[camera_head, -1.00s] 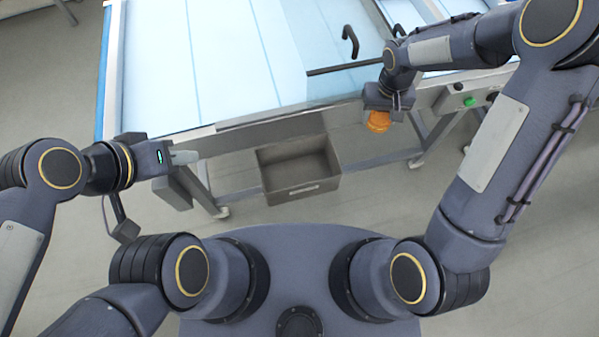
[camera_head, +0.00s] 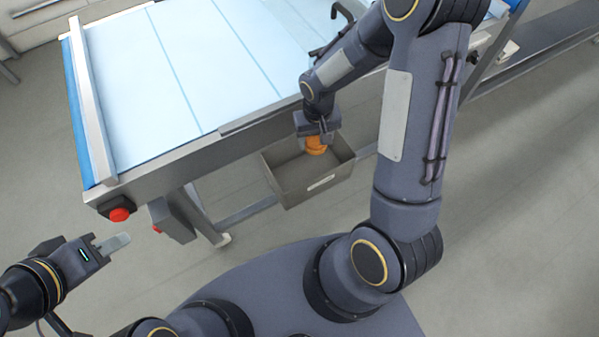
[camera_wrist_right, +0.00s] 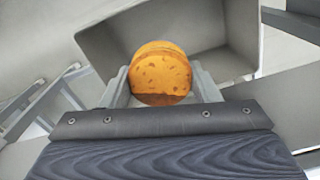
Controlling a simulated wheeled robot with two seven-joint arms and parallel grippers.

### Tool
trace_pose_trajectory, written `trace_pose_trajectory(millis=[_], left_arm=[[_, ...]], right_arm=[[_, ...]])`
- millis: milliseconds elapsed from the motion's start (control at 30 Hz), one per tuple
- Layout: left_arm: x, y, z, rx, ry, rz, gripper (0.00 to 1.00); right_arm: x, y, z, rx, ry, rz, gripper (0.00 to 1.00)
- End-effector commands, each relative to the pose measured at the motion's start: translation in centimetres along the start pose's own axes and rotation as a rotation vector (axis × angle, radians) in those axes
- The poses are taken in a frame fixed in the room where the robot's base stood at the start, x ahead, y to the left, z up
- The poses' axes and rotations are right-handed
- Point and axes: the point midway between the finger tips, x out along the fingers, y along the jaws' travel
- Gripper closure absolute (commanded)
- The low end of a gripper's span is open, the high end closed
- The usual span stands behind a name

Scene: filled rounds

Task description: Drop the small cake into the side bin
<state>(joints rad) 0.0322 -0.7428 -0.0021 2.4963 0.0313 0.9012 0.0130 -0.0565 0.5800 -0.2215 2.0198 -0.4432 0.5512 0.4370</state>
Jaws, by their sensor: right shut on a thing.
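The small cake (camera_head: 316,145) is orange-brown and round. My right gripper (camera_head: 314,136) is shut on it. In the right wrist view the small cake (camera_wrist_right: 160,72) sits between the two fingers, with the open bin behind it. The side bin (camera_head: 290,188) is a grey open box at the side of the conveyor table. In the head view the cake appears over the bin's opening; its exact height above it I cannot tell. The side bin (camera_wrist_right: 105,50) looks empty where its inside shows. My left gripper (camera_head: 118,242) is at the lower left, away from both; its finger gap is not clear.
The conveyor table (camera_head: 190,70) with a pale blue belt lies beyond the bin. A red button (camera_head: 119,214) is on its near left corner. A black handle (camera_head: 340,12) stands near my right arm. Grey floor is open left and right.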

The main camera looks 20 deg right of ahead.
Motion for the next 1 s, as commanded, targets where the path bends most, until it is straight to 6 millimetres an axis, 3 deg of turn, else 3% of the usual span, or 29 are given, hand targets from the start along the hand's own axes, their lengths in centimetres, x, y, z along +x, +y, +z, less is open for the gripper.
trace_pose_trajectory(millis=[400, 767, 800, 1000], left_arm=[[3.0, -1.4, 1.5, 0.0, 0.0, 0.0, 0.66], [3.2, -1.4, 1.6, 0.0, 0.0, 0.0, 0.66], [3.2, -1.4, 1.6, 0.0, 0.0, 0.0, 0.66], [3.2, -1.4, 1.6, 0.0, 0.0, 0.0, 0.66]], right_arm=[[4.9, 0.0, 0.0, -0.001, -0.001, 0.0, 0.54], [5.3, 0.0, 0.0, -0.002, 0.0, 0.0, 0.54], [5.3, 0.0, 0.0, -0.002, 0.0, 0.0, 0.42], [5.3, 0.0, 0.0, -0.002, 0.0, 0.0, 0.19]])
